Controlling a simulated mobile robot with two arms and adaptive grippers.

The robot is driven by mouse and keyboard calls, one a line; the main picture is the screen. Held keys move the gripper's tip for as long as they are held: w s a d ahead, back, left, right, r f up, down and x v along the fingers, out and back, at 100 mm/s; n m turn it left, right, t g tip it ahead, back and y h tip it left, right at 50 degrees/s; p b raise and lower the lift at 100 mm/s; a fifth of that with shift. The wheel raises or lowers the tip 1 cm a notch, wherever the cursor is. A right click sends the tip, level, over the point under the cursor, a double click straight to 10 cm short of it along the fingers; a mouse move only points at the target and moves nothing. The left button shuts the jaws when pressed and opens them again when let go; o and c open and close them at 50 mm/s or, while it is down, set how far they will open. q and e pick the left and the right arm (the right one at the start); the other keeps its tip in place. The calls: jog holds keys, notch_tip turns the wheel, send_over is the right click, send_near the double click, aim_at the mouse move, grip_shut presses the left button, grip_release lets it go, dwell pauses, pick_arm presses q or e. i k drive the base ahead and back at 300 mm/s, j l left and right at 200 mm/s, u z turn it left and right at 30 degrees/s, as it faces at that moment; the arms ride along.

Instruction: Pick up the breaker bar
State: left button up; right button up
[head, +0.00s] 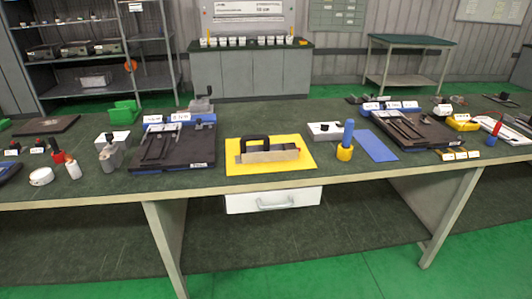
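Neither of my grippers shows in the head view.
Left of the mat is a black fixture (150,160) on a blue base; a similar fixture (435,137) is at right. A blue-handled tool in a yellow holder (345,153) and a blue mat (377,146) are beside the yellow mat. A drawer (272,205) hangs below the bench (215,183).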

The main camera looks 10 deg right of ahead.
aim_at(266, 146)
jog(key=i+l+u, duration=0.15)
jog(key=l, duration=0.45)
jog(key=i+l+u, duration=0.1)
jog(key=l, duration=0.55)
jog(key=i+l+u, duration=0.15)
jog(key=l, duration=0.5)
jog(key=l+u, duration=0.1)
jog(key=l, duration=0.55)
jog(key=i+j+z, duration=0.15)
jog(key=i+j, duration=0.15)
jog(key=i+j+z, duration=0.1)
jog(key=i+j, duration=0.15)
jog(key=j, duration=0.15)
jog(key=i+j+z, duration=0.15)
jog(key=i+j, duration=0.15)
jog(key=i+j+z, duration=0.1)
jog(key=j, duration=0.4)
jog(key=i, duration=0.1)
